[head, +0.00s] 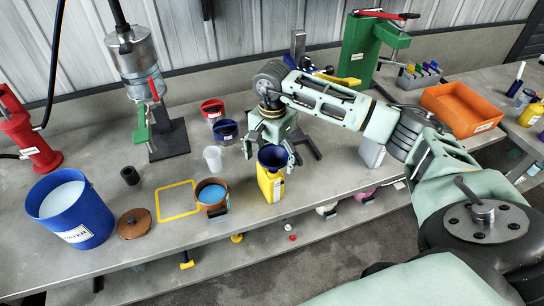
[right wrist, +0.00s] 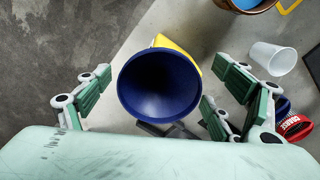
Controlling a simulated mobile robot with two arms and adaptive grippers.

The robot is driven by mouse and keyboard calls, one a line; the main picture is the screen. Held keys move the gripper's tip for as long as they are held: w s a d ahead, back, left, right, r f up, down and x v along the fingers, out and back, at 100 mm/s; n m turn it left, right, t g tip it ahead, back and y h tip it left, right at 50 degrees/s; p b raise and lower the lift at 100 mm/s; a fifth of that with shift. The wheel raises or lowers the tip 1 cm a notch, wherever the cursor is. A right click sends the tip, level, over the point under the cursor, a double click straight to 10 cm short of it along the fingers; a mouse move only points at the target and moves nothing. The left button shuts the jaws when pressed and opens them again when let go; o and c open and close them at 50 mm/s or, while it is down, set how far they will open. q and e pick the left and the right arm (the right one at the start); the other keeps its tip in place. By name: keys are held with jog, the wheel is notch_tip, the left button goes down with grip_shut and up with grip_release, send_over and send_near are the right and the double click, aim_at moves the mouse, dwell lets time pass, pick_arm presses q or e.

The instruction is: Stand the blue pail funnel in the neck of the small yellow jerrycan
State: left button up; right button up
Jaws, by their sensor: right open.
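The dark blue funnel (head: 272,157) is upright on top of the small yellow jerrycan (head: 270,186), wide mouth up. Its spout is hidden, so how deep it sits in the neck does not show. In the right wrist view the funnel (right wrist: 159,84) shows its round mouth, with a yellow part of the jerrycan (right wrist: 172,42) behind its rim. My right gripper (head: 271,152) is open, its fingers spread on both sides of the funnel, with gaps between fingers and rim in the right wrist view (right wrist: 165,92). My left gripper is not in view.
A brown pot with blue contents (head: 212,207) stands just left of the jerrycan. A white cup (head: 213,158), a blue labelled cup (head: 226,131) and a red one (head: 213,109) stand behind. A large blue bucket (head: 85,228) is at left. The bench's front edge is close to the jerrycan.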

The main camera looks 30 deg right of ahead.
notch_tip(320, 180, up, 12)
jog(key=shift+w+d, duration=0.15)
dwell(0.6)
